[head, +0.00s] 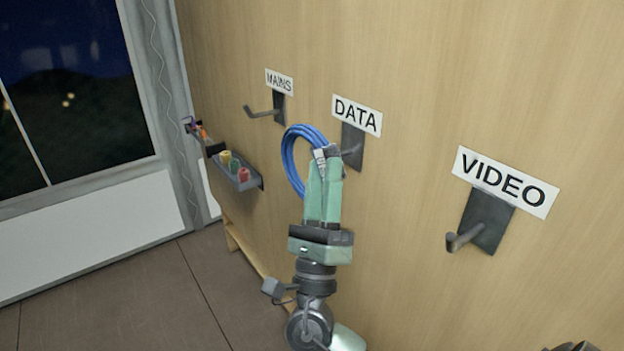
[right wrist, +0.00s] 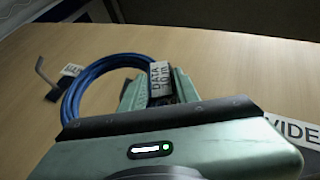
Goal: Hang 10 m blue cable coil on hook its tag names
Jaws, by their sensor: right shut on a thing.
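The blue cable coil (head: 288,160) is a set of round loops hanging in my right gripper (head: 326,158), whose green fingers are shut on it. In the right wrist view the coil (right wrist: 72,96) spreads to the left of the fingers, and its white tag (right wrist: 160,76) appears to read DATA 10 m. The DATA hook (head: 354,148) is on the wooden wall, just right of and partly behind the fingertips. I cannot tell whether the coil touches this hook.
The empty MAINS hook (head: 266,113) is to the left and the empty VIDEO hook (head: 476,225) to the right. A grey bin (head: 248,185) with coloured rolls is fixed low on the wall. Dark floor (head: 150,290) lies open at lower left.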

